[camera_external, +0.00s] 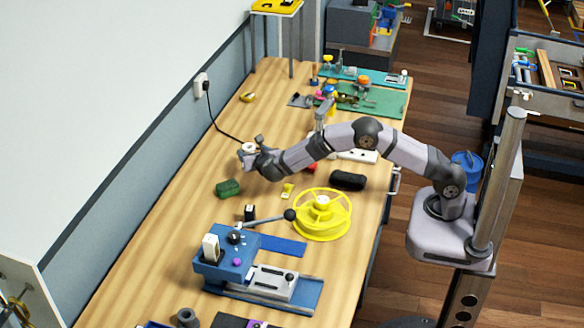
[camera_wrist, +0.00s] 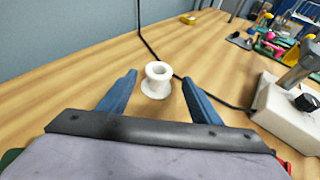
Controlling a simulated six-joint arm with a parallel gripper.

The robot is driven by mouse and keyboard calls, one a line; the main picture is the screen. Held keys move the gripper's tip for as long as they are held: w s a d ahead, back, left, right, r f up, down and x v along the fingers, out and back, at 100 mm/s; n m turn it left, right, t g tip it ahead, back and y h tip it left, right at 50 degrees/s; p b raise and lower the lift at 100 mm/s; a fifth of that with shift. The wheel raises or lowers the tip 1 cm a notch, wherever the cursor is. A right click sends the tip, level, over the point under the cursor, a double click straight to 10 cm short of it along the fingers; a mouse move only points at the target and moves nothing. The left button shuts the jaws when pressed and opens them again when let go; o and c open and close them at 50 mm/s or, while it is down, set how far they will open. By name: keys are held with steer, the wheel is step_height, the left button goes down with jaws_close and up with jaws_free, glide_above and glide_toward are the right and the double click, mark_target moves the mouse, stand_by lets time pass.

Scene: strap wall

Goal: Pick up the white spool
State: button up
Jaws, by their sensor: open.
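The white spool (camera_wrist: 157,82) stands upright on the wooden table in the wrist view, with flared ends and a hole in its top. My gripper (camera_wrist: 160,77) is open, with one blue finger on each side of the spool in the picture and a gap on both sides. I cannot tell whether the fingertips are level with the spool or short of it. In the external view my gripper (camera_external: 251,153) is low over the left part of the table, and the spool (camera_external: 249,147) shows partly at its tip.
A black cable (camera_external: 220,127) runs from the wall socket across the table, passing behind the spool. A green block (camera_external: 228,188), a yellow wheel (camera_external: 322,214) and a blue machine (camera_external: 228,262) are nearer the camera. Bare wood lies left of the spool.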

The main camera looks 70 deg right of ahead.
mark_target(251, 150)
steer(key=shift+p+x, duration=0.6)
steer(key=shift+x, duration=1.65)
steer(key=shift+w+a, duration=0.1)
steer(key=shift+r, duration=0.1)
steer(key=c, duration=1.1)
